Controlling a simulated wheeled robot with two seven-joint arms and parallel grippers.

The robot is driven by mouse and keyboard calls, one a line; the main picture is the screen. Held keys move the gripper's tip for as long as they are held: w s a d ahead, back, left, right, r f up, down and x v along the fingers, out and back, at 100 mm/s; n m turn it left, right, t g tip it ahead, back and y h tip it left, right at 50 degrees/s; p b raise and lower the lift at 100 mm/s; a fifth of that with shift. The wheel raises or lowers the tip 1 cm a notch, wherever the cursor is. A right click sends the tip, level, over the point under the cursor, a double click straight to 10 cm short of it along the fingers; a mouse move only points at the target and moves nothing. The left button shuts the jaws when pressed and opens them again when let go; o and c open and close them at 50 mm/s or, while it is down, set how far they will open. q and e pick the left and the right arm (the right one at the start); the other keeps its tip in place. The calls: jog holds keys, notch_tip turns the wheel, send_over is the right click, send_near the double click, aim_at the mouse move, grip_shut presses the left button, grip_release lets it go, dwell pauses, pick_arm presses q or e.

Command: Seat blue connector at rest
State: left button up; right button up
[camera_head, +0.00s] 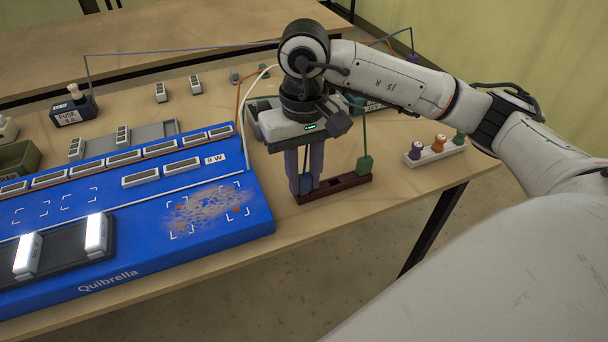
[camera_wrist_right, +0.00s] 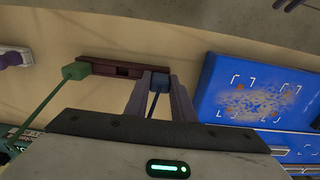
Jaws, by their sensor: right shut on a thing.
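My right gripper (camera_head: 304,180) points down with its purple fingers shut on the blue connector (camera_head: 306,183). In the right wrist view the blue connector (camera_wrist_right: 159,82) shows between the fingers (camera_wrist_right: 160,92), its cable running back toward the wrist. It is at one end of the dark red rest bar (camera_head: 340,186), the left end in the head view. Fingers hide its lower part, so I cannot tell how deep it sits. A green connector (camera_head: 364,164) stands at the bar's other end, also in the right wrist view (camera_wrist_right: 75,71). An empty slot (camera_wrist_right: 123,70) shows between them.
The blue lightbox panel (camera_head: 258,215) lies left of the bar. A white holder (camera_head: 418,158) with purple, orange and green plugs stands to the right. Several cables cross behind my gripper. A black fuse box (camera_head: 75,108) stands far left. The table's front edge is close to the bar.

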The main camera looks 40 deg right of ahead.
jog(key=shift+f, duration=0.15)
jog(key=o, duration=1.1)
jog(key=shift+r+p, duration=2.25)
jog(key=shift+r, duration=1.8)
